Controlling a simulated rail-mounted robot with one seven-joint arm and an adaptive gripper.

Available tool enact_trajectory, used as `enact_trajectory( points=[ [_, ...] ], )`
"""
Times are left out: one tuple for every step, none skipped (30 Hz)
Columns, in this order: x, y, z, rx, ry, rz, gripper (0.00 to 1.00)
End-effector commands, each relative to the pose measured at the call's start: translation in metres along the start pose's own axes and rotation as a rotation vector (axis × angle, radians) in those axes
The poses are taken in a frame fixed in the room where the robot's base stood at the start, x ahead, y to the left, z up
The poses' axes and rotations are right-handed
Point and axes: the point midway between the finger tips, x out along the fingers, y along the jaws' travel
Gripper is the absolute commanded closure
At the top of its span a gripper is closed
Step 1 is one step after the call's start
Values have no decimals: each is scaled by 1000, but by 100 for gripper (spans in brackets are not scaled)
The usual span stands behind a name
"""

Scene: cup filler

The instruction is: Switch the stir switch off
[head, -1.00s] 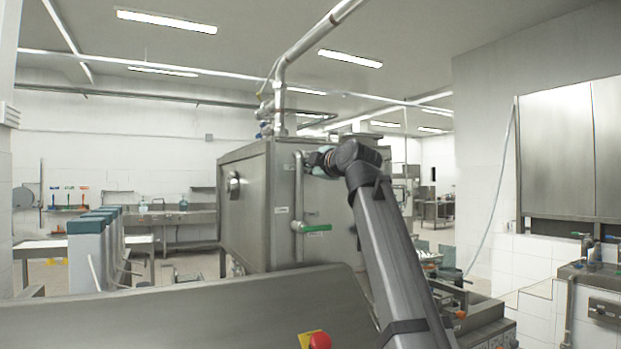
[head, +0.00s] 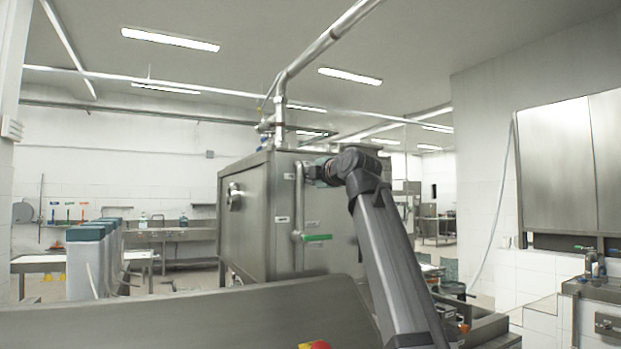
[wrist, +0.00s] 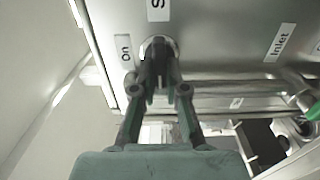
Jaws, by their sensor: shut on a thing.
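A dark stir switch on the steel panel shows in the wrist view, in a pale round collar (wrist: 171,46) beside a label reading "On" (wrist: 124,47). A label starting with "S" (wrist: 157,8) is partly cut off above it. My gripper (wrist: 158,66) is shut on the switch, its fingertips close together at the panel. The fingers hide most of the switch, so its exact position is unclear. In the head view my gripper (head: 312,171) is against the steel tank (head: 247,205), near its front pipe; the switch itself is hidden there.
A vertical pipe (head: 299,205) with a green handle (head: 318,238) stands just below left of my gripper. An "Inlet" label (wrist: 280,42) is on the panel. A slanted steel surface (head: 200,315) with a red button (head: 318,345) lies in front.

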Motion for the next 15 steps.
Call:
enact_trajectory(
  points=[
    [0,1,0,-3,-1,1,84],
    [0,1,0,-3,-1,1,73],
    [0,1,0,-2,-1,1,62],
    [0,1,0,-2,-1,1,62],
    [0,0,0,-2,-1,1,62],
    [0,0,0,-2,-1,1,62],
    [0,0,0,-1,-1,1,62],
    [0,0,0,-1,-1,1,62],
    [0,0,0,-1,-1,1,62],
    [0,0,0,-1,0,1,62],
    [0,0,0,-1,0,1,62],
    [0,0,0,-1,0,0,62],
    [0,0,0,0,0,0,62],
    [0,0,0,0,0,0,62],
    [0,0,0,1,0,0,62]
  ],
)
